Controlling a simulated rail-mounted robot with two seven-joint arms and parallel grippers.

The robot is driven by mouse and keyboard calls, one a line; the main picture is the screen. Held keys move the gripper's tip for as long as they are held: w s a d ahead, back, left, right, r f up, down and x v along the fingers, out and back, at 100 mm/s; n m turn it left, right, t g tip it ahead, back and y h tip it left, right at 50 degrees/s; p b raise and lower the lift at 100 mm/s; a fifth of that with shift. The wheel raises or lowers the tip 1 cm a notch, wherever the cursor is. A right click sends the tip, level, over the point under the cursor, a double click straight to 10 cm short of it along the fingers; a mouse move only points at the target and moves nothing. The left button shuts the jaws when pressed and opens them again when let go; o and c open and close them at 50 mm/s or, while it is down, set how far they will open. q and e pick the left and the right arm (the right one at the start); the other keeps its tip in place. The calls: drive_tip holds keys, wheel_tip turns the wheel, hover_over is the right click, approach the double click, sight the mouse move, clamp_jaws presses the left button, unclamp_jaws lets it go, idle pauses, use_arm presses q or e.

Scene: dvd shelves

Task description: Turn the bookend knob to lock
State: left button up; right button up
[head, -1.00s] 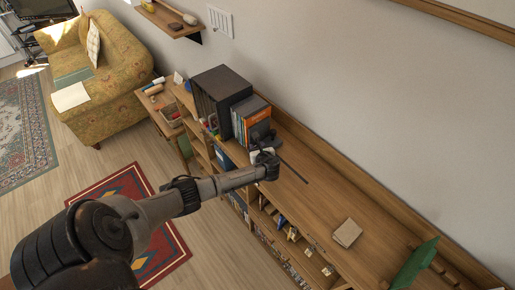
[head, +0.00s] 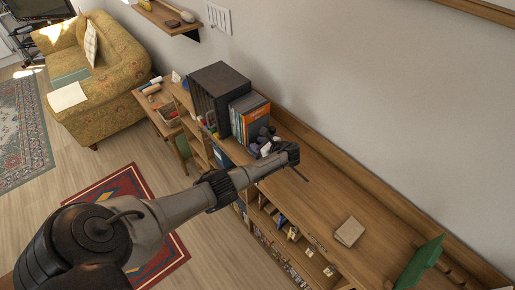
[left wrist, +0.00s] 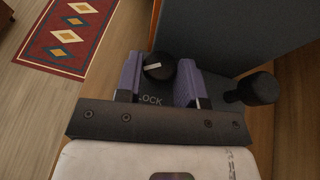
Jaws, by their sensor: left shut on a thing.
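The round black bookend knob (left wrist: 159,66) with a white pointer mark shows in the left wrist view, on a dark base (left wrist: 165,105). White letters "OCK" show on the base in front of the knob; the rest of the word is hidden. My left gripper (left wrist: 160,78) has its two purple fingers on either side of the knob and is shut on it. In the head view my left gripper (head: 268,147) is at the near end of the row of books (head: 249,117), and the knob cannot be made out there. My right gripper is not in view.
A dark upright panel (left wrist: 235,35) and a black cylinder (left wrist: 258,88) stand close to the fingers. The wooden shelf top (head: 320,195) is mostly clear, with a small beige book (head: 349,232) and a green one (head: 418,262) farther right.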

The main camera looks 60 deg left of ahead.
use_arm(q)
drive_tip(key=n+g+h+b, duration=0.1)
drive_tip(key=b, duration=0.1)
drive_tip(key=n+g+b, duration=0.1)
drive_tip(key=b, duration=0.1)
drive_tip(key=n+g+h+b, duration=0.1)
drive_tip(key=n+g+b, duration=0.1)
drive_tip(key=shift+w+a+f+h, duration=0.15)
drive_tip(key=shift+w+f+h, duration=0.15)
drive_tip(key=shift+r+n+g+h+b, duration=0.15)
drive_tip(key=shift+n+g+h+b, duration=0.4)
drive_tip(key=shift+b, duration=0.65)
drive_tip(key=shift+n, duration=0.25)
drive_tip(key=o, duration=0.7)
drive_tip(key=shift+o, duration=0.9)
drive_tip(key=shift+r, duration=0.1)
